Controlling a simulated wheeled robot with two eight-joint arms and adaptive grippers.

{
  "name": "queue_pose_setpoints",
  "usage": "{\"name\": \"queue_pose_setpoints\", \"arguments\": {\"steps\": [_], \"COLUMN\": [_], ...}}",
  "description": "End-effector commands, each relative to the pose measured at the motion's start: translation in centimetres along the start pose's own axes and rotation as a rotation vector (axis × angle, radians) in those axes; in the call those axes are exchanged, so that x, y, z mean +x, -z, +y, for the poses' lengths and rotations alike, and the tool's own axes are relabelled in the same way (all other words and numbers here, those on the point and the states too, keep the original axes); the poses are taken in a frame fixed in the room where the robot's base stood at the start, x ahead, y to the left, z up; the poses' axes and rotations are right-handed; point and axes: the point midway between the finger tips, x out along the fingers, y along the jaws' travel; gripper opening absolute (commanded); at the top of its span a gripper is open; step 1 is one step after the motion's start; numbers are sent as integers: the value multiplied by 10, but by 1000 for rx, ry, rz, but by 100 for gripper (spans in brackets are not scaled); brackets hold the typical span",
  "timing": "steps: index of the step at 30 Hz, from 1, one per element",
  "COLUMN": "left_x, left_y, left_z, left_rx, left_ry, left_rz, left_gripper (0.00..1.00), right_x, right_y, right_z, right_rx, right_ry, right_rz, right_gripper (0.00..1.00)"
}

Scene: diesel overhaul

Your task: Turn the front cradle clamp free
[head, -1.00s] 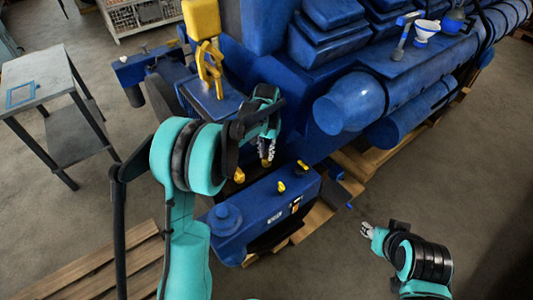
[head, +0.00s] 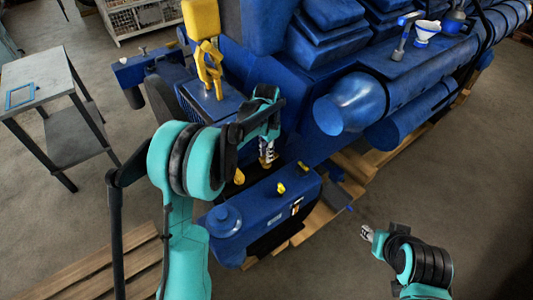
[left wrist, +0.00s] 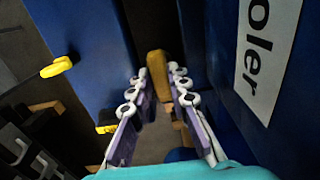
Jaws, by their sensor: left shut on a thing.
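My left gripper (head: 266,155) reaches down into the gap between the blue engine and a low blue unit (head: 255,215). In the left wrist view its two fingers (left wrist: 158,80) stand on both sides of a yellow handle (left wrist: 157,63), and they are shut on it. This handle looks like the cradle clamp; its lower part is hidden, and in the head view the gripper largely covers it. Another yellow piece (head: 239,177) shows just left of the gripper. My right gripper (head: 367,233) hangs over the floor at the right, away from the engine; its fingers are too small to read.
Two yellow knobs (head: 280,188) (head: 303,167) stand on the low blue unit. A blue wall with a white label (left wrist: 268,50) is close to the right finger. A grey table (head: 40,85) stands at the left. The floor at the right is largely clear.

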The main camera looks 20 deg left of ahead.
Motion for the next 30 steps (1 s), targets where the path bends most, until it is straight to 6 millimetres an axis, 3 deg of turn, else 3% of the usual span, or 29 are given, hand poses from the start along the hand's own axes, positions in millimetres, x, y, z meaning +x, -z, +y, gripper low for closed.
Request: {"name": "queue_pose_setpoints", "arguments": {"steps": [11,12,14,15,25,30], "left_x": [0,0,0,0,-3,-27], "left_y": [0,0,0,0,0,0], "left_z": [0,0,0,0,0,0], "left_rx": [4,4,4,4,4,4], "left_ry": [1,1,1,1,0,0], "left_rz": [0,0,0,0,0,0], "left_gripper": [0,20,35,38,38,38], "right_x": [0,0,0,0,0,0], "right_y": [0,0,0,0,0,0], "right_z": [0,0,0,0,0,0], "right_rx": [0,0,0,0,0,0], "right_ry": [0,0,0,0,0,0], "right_rz": [0,0,0,0,0,0], "right_gripper": [40,40,40,40,40,40]}}
